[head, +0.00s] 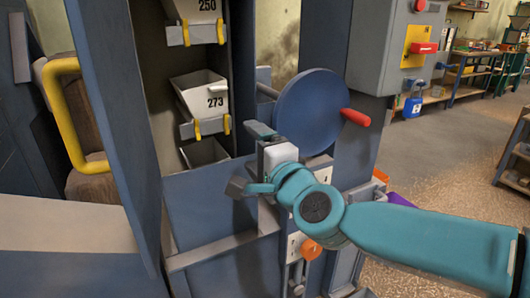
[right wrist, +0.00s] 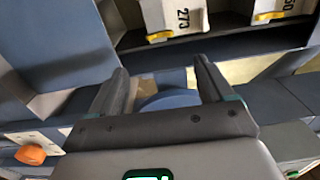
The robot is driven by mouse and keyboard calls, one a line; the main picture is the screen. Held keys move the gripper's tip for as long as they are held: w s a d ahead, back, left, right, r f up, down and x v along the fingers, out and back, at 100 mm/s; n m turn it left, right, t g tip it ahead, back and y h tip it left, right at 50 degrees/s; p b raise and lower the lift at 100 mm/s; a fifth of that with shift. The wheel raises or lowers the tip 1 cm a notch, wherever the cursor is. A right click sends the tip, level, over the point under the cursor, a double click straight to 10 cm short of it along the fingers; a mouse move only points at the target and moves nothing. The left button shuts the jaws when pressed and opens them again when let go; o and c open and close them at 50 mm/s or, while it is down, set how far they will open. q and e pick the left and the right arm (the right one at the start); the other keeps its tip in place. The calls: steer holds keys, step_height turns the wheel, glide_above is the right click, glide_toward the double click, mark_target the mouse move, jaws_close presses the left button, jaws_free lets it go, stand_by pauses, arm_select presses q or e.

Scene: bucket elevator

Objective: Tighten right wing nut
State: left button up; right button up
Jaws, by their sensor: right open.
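An orange knob, seemingly a wing nut (head: 311,250), sits on a white marked plate low on the blue-grey housing, just below my right wrist. It also shows at the left of the right wrist view (right wrist: 30,154). I cannot tell for sure which is the right wing nut. My right gripper (head: 250,158) is open and empty, in front of the housing, above and left of the nearer knob. Its two fingers are spread in the right wrist view (right wrist: 160,78). My left gripper is not in view.
A blue wheel (head: 310,108) with a red handle (head: 356,117) stands just beyond my right gripper. Buckets, one marked 273 (head: 205,95), hang in the open shaft. An open door with a yellow handle (head: 64,110) is at left. A control box (head: 395,45) is at upper right.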

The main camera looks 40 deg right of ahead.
steer(key=v, duration=0.4)
steer(key=shift+s+p, duration=0.1)
steer(key=shift+p, duration=0.3)
